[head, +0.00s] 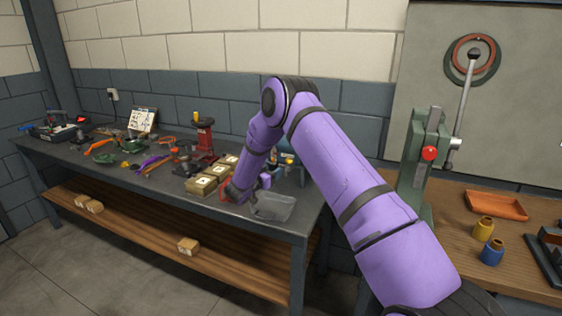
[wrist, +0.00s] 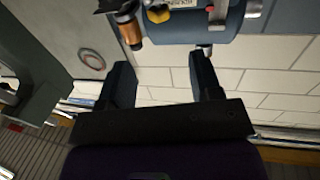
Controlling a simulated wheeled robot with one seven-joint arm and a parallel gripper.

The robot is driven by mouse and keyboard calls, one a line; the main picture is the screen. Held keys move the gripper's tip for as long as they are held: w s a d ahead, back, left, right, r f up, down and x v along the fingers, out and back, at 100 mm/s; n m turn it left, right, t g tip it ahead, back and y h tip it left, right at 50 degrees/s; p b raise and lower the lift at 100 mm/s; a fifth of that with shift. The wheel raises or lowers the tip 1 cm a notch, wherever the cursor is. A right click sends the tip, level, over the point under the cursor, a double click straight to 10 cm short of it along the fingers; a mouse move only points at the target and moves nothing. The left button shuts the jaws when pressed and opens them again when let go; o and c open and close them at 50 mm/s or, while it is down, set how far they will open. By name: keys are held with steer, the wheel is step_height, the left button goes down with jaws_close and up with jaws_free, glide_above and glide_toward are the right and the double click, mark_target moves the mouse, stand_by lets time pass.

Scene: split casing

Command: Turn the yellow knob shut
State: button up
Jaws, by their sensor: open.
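A yellow knob (wrist: 158,15) sits on a blue rounded body (wrist: 185,25) at the top of the wrist view, partly cut off by the frame edge. A copper-coloured cylinder (wrist: 129,30) is to its left and a small red part (wrist: 213,16) to its right. My gripper (wrist: 160,62) is open, its two dark fingers apart with nothing between them. The yellow knob appears beyond the fingertips and does not touch them. In the head view, the blue body (head: 288,158) is mostly hidden behind my purple arm, and my fingers cannot be made out.
The dark workbench (head: 150,185) holds several tan boxes (head: 202,185), a red stand with a yellow top (head: 203,140), a grey tray (head: 272,206) and scattered tools. A green lever press (head: 420,165) stands on the wooden bench at right, with an orange tray (head: 496,205).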

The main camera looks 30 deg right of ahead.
mark_target(287, 161)
steer(key=x, duration=1)
steer(key=shift+w+d, duration=0.2)
steer(key=shift+d, duration=0.05)
steer(key=c, duration=0.9)
steer(key=shift+c, duration=0.2)
steer(key=m+g, duration=0.1)
steer(key=g, duration=0.1)
steer(key=m+g+h, duration=0.1)
steer(key=m+g, duration=0.2)
steer(key=g, duration=0.1)
steer(key=shift+w+g+h, duration=0.3)
steer(key=shift+w+h, duration=0.05)
steer(key=shift+h, duration=0.05)
steer(key=shift+w+r+m+g+y, duration=0.1)
steer(key=shift+m+g+y, duration=0.05)
steer(key=shift+m+g, duration=0.85)
steer(key=shift+w+m+g+y, duration=0.15)
steer(key=shift+m+g, duration=0.5)
steer(key=shift+g, duration=0.7)
steer(key=shift+w+r+m+g+y, duration=0.1)
steer(key=shift+m+g+y, duration=0.1)
steer(key=shift+m+g, duration=0.8)
steer(key=shift+g, duration=0.45)
